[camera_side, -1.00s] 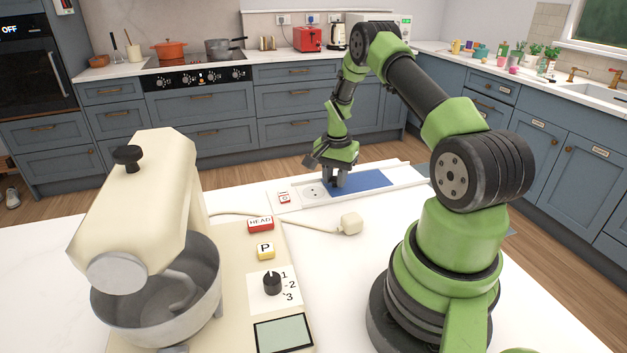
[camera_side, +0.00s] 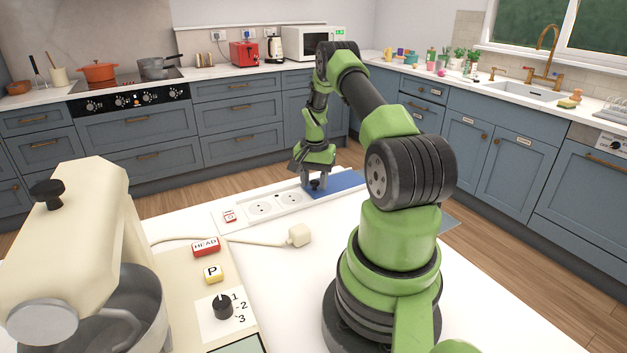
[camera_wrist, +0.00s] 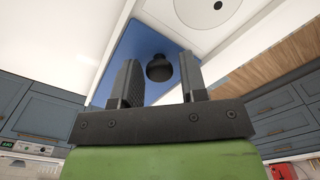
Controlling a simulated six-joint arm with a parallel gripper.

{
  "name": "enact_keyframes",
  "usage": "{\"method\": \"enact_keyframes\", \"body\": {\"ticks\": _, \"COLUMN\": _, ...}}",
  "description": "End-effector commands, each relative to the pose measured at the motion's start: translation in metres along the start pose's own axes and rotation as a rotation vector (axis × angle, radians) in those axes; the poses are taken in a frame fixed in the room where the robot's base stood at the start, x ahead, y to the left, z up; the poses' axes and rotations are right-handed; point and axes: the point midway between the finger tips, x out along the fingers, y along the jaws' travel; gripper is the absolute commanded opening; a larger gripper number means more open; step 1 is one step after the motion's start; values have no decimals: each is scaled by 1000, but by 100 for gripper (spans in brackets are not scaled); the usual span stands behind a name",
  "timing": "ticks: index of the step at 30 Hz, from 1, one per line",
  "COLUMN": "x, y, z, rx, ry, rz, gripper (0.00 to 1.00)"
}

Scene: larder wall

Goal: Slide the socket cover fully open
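The blue socket cover (camera_side: 345,182) lies on the white socket strip (camera_side: 240,220) at the back of the worktop. Two round sockets (camera_side: 260,208) are uncovered to its left. A dark round knob (camera_wrist: 159,68) stands on the cover. My gripper (camera_side: 315,188) is at the cover's left end, pointing down, with its fingers on either side of the knob. In the wrist view my gripper (camera_wrist: 158,75) has its fingers apart, with a gap visible beside the knob. Part of a round socket face (camera_wrist: 218,12) shows beyond the cover.
A red-and-white switch (camera_side: 230,216) sits at the strip's left end. A cream plug (camera_side: 299,235) on a cable lies in front of the strip. A cream stand mixer (camera_side: 75,220) stands at the left. The white worktop between plug and mixer controls is mostly clear.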

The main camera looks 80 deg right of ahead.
Motion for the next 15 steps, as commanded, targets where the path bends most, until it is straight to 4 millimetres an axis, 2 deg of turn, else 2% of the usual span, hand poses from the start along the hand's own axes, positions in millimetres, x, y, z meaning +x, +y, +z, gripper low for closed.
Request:
{"method": "enact_keyframes", "body": {"ticks": 10, "x": -2, "y": 0, "z": 0, "rx": 0, "ry": 0, "rz": 0, "gripper": 50}}
{"method": "enact_keyframes", "body": {"ticks": 15, "x": -22, "y": 0, "z": 0, "rx": -1, "ry": 2, "rz": -1, "gripper": 50}}
